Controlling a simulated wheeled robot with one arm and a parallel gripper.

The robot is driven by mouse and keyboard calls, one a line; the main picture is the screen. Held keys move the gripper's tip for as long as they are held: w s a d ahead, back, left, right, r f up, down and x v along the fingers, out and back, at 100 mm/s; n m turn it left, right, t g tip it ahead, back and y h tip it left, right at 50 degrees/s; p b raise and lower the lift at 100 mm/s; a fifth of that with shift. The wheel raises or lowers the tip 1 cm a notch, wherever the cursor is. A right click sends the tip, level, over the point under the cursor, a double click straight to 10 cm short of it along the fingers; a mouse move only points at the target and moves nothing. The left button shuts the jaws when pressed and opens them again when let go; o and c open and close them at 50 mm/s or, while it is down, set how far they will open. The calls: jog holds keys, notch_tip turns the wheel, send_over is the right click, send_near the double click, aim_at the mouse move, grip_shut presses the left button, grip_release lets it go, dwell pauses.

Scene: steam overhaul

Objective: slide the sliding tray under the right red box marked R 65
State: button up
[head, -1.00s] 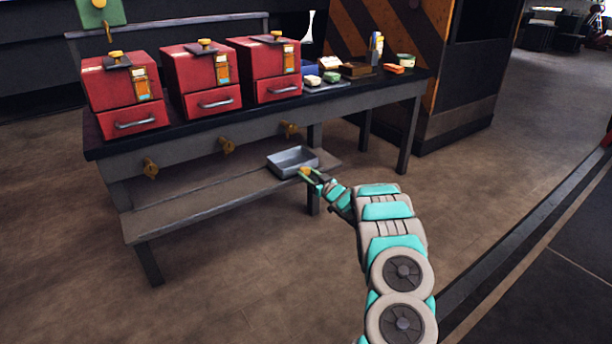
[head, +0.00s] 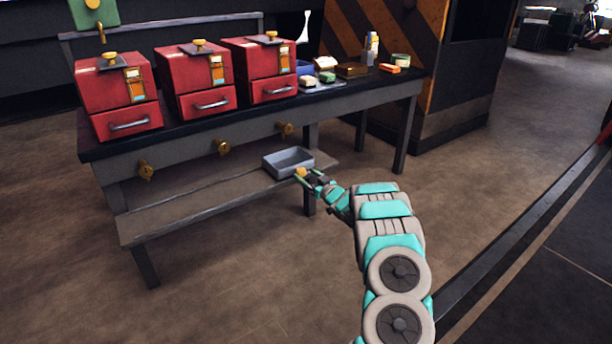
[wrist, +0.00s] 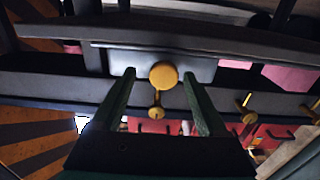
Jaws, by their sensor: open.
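The grey sliding tray (head: 289,163) sits at the right end of the bench's lower shelf (head: 190,205), below the right red box (head: 262,72). The box's marking is too small to read. The tray has a yellow knob (head: 301,171) on its front. My gripper (head: 309,177) is at the tray's front, close to the knob. In the wrist view, my gripper (wrist: 159,78) is open, with one green finger on each side of the knob (wrist: 163,75) in the picture. I cannot tell whether the fingers touch it. The tray's front (wrist: 210,66) shows behind.
The middle red box (head: 196,82) and left red box (head: 118,95) stand on the bench top. Brass valve-like fittings (head: 221,147) hang from the bench's front rail. Small items and a brown box (head: 351,70) lie at right. The shelf left of the tray is clear.

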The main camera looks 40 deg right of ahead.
jog(key=s, duration=0.7)
jog(key=shift+w+d+r, duration=0.1)
jog(key=shift+w+r, duration=0.05)
dwell(0.3)
